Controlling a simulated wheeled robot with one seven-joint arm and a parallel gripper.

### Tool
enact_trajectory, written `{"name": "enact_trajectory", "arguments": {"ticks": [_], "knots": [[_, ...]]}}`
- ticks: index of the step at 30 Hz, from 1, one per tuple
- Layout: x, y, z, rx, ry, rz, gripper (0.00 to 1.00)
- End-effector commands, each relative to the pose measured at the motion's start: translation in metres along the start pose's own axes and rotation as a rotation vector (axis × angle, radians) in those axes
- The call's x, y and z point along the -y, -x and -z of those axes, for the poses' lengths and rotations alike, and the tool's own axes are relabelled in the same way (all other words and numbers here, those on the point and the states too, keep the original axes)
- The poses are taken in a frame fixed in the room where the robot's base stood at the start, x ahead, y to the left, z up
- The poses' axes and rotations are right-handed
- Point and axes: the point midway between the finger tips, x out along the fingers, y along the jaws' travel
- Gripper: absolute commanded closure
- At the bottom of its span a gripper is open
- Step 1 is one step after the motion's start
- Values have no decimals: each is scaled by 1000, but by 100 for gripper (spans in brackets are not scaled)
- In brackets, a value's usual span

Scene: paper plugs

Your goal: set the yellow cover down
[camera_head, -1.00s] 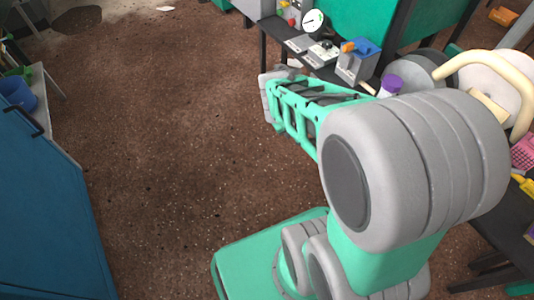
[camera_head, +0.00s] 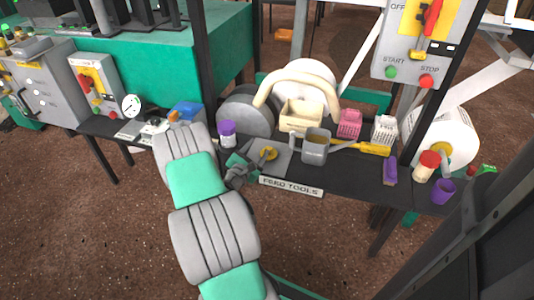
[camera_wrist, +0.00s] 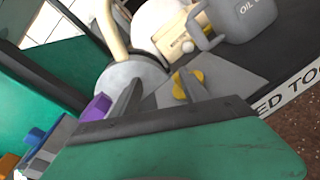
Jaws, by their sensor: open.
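A small yellow cover (camera_head: 268,153) sits on a flat grey plate (camera_head: 277,165) on the black bench. It also shows in the wrist view (camera_wrist: 187,76), partly hidden behind one finger of my gripper. My gripper (camera_head: 243,168) is low over the bench, just left of the yellow cover. In the wrist view my gripper (camera_wrist: 160,82) has its two grey fingers apart, with nothing seen held between them. I cannot tell whether a finger touches the cover.
A purple-capped jar (camera_head: 228,134) stands close behind my gripper. A grey oil can (camera_head: 316,147) and a cream box (camera_head: 300,116) are to the right. A yellow-handled tool (camera_head: 372,149) lies farther right. A "FEED TOOLS" sign (camera_head: 291,187) edges the bench front.

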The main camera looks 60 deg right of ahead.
Motion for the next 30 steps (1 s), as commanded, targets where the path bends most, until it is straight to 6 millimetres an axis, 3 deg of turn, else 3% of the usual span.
{"name": "enact_trajectory", "arguments": {"ticks": [1,3,6,21,28,30], "knots": [[18,-7,3,34,163,-32,47],[29,-11,6,70,338,-78,47],[36,-14,10,92,466,-111,47],[30,-86,10,98,480,-117,47],[28,-90,9,96,481,-119,47],[28,-90,9,96,480,-119,51]]}}
